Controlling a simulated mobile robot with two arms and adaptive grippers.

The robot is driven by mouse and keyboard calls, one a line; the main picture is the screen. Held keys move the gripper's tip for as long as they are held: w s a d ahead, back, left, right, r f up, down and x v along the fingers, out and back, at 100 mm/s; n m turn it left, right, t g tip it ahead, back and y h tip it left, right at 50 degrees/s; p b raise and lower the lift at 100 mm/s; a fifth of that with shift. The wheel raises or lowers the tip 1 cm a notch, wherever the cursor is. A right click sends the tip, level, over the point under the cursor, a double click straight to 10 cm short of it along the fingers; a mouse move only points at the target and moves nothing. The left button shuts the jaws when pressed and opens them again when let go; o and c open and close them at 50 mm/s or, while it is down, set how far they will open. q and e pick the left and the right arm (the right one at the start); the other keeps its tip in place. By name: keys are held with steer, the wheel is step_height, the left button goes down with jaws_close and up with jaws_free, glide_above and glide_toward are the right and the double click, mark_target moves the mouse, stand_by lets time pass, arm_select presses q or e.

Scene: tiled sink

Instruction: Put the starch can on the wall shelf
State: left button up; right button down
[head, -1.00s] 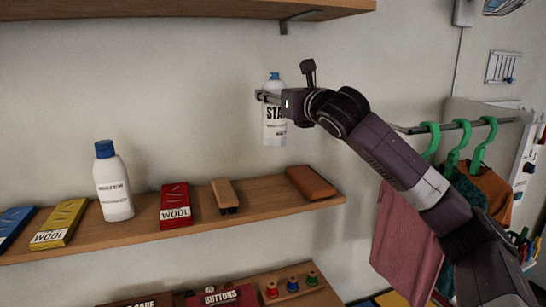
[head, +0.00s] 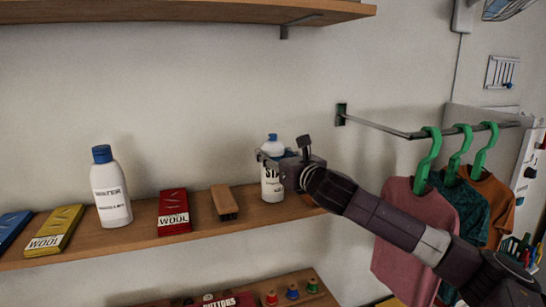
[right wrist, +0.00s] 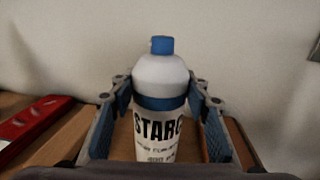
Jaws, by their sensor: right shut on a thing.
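The starch can (head: 272,186) is white with a blue cap and black lettering. It is upright at the wall shelf (head: 70,249), between a brush and the shelf's right end. I cannot tell for sure whether its base touches the board. My right gripper (head: 270,158) is shut on the can's upper part, reaching in from the right. In the right wrist view the can (right wrist: 160,80) stands between the two blue-padded fingers (right wrist: 160,108), with STARC readable. My left gripper is not in view.
An upper shelf (head: 180,12) hangs above. Clothes on green hangers (head: 430,155) are at the right.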

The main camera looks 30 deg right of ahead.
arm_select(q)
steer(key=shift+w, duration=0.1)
arm_select(e)
steer(key=shift+s+f, duration=0.1)
steer(key=shift+f, duration=0.05)
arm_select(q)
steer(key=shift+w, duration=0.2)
arm_select(e)
steer(key=c, duration=1.1)
jaws_free()
steer(key=shift+f, duration=0.1)
steer(key=shift+s+b, duration=0.45)
steer(key=shift+s, duration=0.1)
arm_select(q)
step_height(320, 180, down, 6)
steer(key=b, duration=0.5)
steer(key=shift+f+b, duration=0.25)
steer(key=shift+b, duration=0.05)
arm_select(e)
steer(key=shift+s+a, duration=0.2)
steer(key=shift+s, duration=1.6)
steer(key=shift+s+a, duration=0.25)
steer(key=shift+s, duration=1.6)
steer(key=shift+s+a, duration=0.2)
steer(key=shift+s, duration=1.6)
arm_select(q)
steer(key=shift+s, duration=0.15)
